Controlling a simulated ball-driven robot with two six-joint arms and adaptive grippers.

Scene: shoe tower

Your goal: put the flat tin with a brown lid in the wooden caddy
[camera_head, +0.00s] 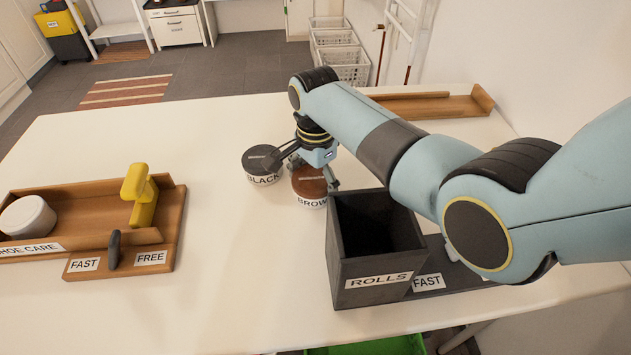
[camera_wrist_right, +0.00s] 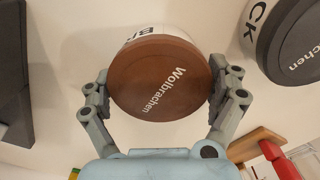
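The flat tin with a brown lid (camera_head: 309,183) stands on the table, labelled "BROW…", with its right side close to a dark box. In the right wrist view its brown lid (camera_wrist_right: 160,78) fills the middle. My right gripper (camera_head: 303,172) is over this tin, open, with one finger on each side of the lid. In the wrist view the fingers (camera_wrist_right: 160,90) are very close to the lid's edges; I cannot tell whether they touch. The wooden caddy (camera_head: 120,240), labelled "SHOE CARE", is at the left and holds a yellow object and a white round one. My left gripper is not in view.
A tin with a dark lid (camera_head: 262,165), labelled "BLACK", stands just left of the brown one. A dark open box (camera_head: 375,290), labelled "ROLLS", stands right of it. A wooden tray (camera_head: 430,105) lies at the back right. The table between caddy and tins is clear.

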